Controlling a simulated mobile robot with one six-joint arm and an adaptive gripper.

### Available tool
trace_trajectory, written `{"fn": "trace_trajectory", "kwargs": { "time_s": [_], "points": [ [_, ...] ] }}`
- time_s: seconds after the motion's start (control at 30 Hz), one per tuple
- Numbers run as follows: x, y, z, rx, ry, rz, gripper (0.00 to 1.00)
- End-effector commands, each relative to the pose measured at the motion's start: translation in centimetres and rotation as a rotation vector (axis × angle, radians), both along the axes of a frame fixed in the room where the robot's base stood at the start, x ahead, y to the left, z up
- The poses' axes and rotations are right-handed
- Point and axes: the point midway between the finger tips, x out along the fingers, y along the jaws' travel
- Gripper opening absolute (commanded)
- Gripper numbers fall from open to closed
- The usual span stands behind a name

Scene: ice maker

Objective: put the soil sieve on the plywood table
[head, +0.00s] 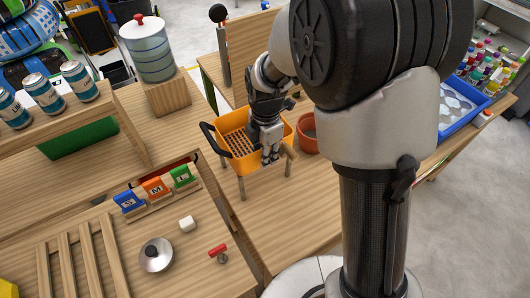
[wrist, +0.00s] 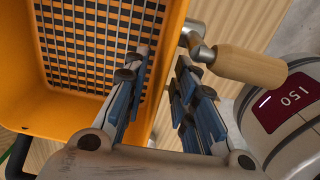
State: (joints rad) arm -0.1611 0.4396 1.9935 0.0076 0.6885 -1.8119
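The soil sieve (head: 240,151) is an orange box with a dark perforated bottom and a black handle on its left side. In the head view it stands raised on thin legs above the wooden tabletop (head: 290,205); I cannot tell whether this is the plywood table. My gripper (head: 269,158) points down at the sieve's near right edge. In the wrist view the orange sieve (wrist: 60,101) fills the left half. My gripper (wrist: 166,75) is open there, with its blue-padded fingers apart and the sieve's side wall between them. Contact with the wall is unclear.
A terracotta pot (head: 306,139) stands right of the sieve. A blue tray (head: 461,105) lies at the far right. A pot lid (head: 156,255), white cube (head: 187,224) and red-handled piece (head: 218,251) lie front left. A wooden handle (wrist: 248,65) shows beside the gripper.

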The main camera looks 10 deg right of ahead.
Motion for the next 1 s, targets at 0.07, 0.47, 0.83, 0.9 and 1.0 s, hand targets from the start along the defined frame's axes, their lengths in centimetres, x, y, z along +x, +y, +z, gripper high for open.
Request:
{"fn": "trace_trajectory", "kwargs": {
  "time_s": [0.07, 0.47, 0.83, 0.9, 1.0],
  "points": [
    [0.1, 0.0, 1.0, 0.0, -0.003, 0.0, 0.25],
    [-0.1, -0.1, 9.2, 0.001, -0.004, 0.0, 0.25],
    [-0.2, -0.1, 12.2, 0.0, -0.001, -0.001, 0.25],
    [-0.4, -0.2, 12.5, 0.001, -0.006, -0.02, 0.25],
    [-1.3, -0.8, 13.9, 0.008, -0.028, -0.12, 0.25]
  ]
}}
